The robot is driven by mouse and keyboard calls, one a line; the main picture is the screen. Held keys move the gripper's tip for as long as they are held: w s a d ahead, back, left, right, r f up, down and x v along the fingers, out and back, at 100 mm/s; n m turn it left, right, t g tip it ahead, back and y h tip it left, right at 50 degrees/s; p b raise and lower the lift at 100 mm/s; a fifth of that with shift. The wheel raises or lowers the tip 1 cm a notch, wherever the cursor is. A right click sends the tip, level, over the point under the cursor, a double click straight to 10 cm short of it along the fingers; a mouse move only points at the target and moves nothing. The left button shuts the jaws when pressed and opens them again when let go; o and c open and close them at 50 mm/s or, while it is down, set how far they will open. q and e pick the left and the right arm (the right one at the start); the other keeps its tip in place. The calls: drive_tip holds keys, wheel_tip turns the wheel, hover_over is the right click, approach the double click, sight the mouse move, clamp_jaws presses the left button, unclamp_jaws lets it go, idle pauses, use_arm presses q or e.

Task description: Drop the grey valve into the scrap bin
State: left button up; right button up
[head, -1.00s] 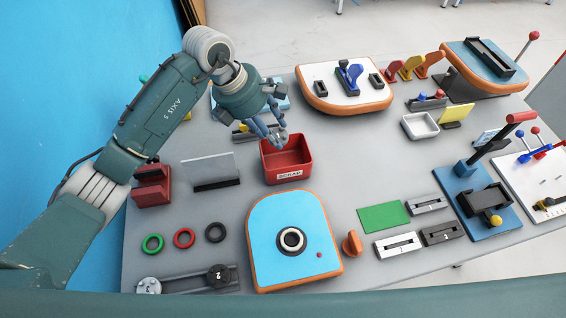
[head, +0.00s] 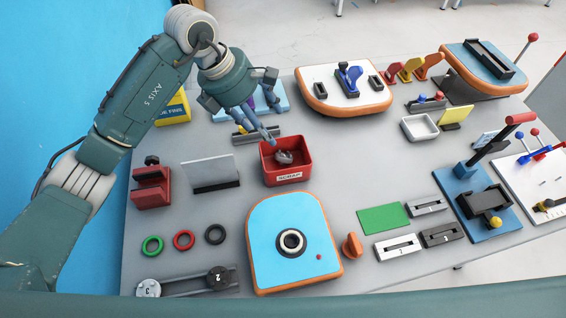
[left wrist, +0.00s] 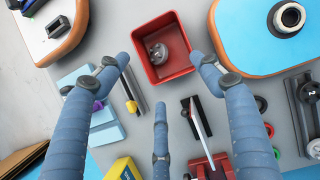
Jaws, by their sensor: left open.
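The red scrap bin (head: 288,175), labelled SCRAP, stands on the grey table in the middle of the head view. The grey valve (head: 286,157) lies inside the bin. In the left wrist view the valve (left wrist: 157,53) rests inside the red bin (left wrist: 180,69), apart from my fingers. My left gripper (head: 268,138) is open and empty, just behind and above the bin's far left corner. In the left wrist view its blue fingers (left wrist: 165,85) are spread apart. My right gripper is not in view.
A grey upright plate (head: 210,172) and red block (head: 152,188) stand to the left. A white tray (head: 419,128) sits to the right. Bare table surrounds the bin's right side.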

use_arm(q)
drive_tip(key=v, duration=0.7)
idle(0.3)
